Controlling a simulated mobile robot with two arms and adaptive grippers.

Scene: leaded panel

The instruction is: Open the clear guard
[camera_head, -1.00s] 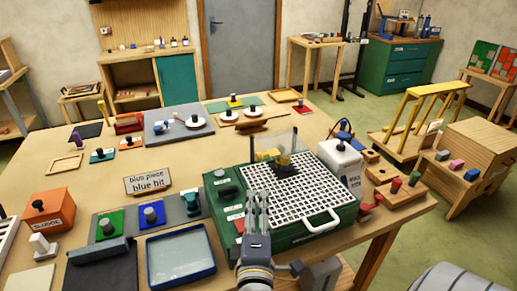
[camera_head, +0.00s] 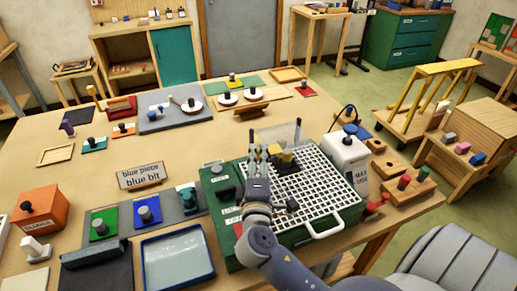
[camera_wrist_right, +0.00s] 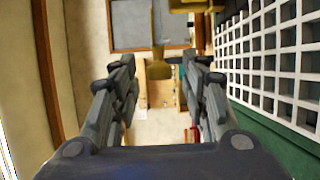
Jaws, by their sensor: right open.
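The clear guard (camera_head: 286,134) is a faint transparent pane standing upright at the back of the green machine (camera_head: 233,248), by a brass-coloured block (camera_head: 281,158). My right gripper (camera_head: 262,150) is over the left part of the machine, at the left edge of its white grid (camera_head: 315,197), fingers pointing away. Its fingers partly cover the guard area. In the right wrist view the gripper (camera_wrist_right: 158,64) is open. A yellow-brown piece (camera_wrist_right: 158,69) appears between or beyond its fingertips; I cannot tell whether they touch it. My left gripper is not in view.
A blue tray (camera_head: 178,257) and coloured knob blocks (camera_head: 147,211) lie to the left. A wooden knob rack (camera_head: 409,188) is at the right table edge. A sign (camera_head: 141,175) stands in the bare table middle.

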